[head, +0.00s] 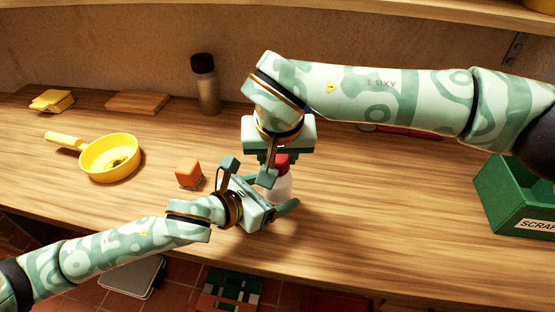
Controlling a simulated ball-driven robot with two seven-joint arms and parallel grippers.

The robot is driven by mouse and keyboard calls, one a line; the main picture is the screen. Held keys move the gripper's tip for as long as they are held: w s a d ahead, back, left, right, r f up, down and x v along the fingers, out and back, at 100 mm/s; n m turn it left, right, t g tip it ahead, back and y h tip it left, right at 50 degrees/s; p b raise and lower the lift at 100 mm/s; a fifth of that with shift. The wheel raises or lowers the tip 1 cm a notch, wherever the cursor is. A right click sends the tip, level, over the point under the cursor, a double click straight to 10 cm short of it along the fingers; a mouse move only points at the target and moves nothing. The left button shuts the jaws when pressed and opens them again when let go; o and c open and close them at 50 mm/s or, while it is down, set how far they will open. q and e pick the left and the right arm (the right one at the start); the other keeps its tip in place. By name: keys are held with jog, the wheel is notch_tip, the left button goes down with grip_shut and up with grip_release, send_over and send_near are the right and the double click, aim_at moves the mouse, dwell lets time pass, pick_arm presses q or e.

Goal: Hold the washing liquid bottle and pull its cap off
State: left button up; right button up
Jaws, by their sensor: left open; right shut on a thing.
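The washing liquid bottle is white (281,188) and stands on the wooden counter near the middle of the head view, largely hidden by my grippers. Its red cap (282,161) shows just above the white body. My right gripper (276,172) reaches down from above and is shut on the red cap. My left gripper (262,187) is open beside the white body, with one finger low in front of it. Whether the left fingers touch the bottle, and whether cap and body are still joined, I cannot tell.
A green box marked SCRAP (512,197) stands right. The counter between bottle and box is clear.

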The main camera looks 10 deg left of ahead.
pick_arm(q)
jog(key=shift+w, duration=0.1)
dwell(0.4)
jog(key=shift+x, duration=0.85)
jog(key=c, duration=1.4)
jog(key=shift+f, duration=0.1)
pick_arm(e)
jog(key=o, duration=0.4)
jog(key=shift+c, duration=0.2)
jog(key=shift+r, duration=0.1)
jog(key=c, duration=0.6)
